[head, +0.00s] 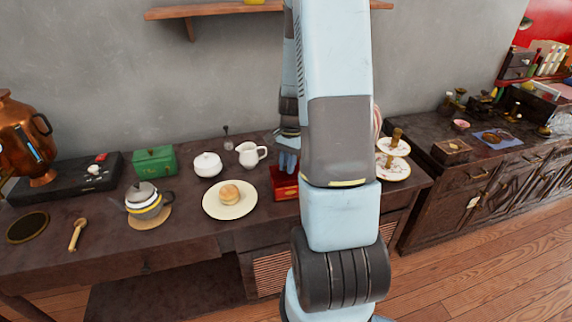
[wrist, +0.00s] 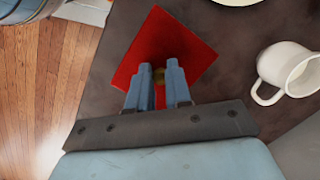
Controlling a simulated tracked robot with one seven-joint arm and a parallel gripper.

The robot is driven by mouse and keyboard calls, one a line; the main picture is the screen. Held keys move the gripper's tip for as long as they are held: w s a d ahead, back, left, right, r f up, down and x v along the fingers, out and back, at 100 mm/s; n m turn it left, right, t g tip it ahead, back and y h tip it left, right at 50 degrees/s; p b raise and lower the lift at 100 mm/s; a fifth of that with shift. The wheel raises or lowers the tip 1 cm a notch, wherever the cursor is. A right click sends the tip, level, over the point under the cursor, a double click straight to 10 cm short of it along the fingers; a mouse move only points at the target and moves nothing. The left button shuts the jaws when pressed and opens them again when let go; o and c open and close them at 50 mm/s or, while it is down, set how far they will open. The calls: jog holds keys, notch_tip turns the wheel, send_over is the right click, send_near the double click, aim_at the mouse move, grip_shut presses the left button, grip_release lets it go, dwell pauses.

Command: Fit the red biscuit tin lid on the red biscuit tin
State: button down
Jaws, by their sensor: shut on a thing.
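The red biscuit tin (head: 285,191) stands on the dark sideboard, partly behind my arm in the head view. The red biscuit tin lid (wrist: 190,38) shows from above in the wrist view as a red square with a small brass knob (wrist: 159,74). My gripper (wrist: 158,72) points down over the lid, its fingers shut on the knob. In the head view my gripper (head: 288,162) is right at the top of the tin. The lid covers the tin from above in the wrist view, so I cannot tell whether it is seated or just above the rim.
A white jug (head: 250,154), a white lidded pot (head: 207,165) and a plate with a bun (head: 230,205) stand left of the tin. A green tin (head: 154,161) and a teapot (head: 145,201) are farther left. Tiered plates (head: 393,171) stand close on the right.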

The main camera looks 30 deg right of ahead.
jog(key=c, duration=1)
grip_release()
jog(key=shift+o, duration=0.4)
jog(key=o, duration=0.5)
jog(key=shift+r, duration=3.5)
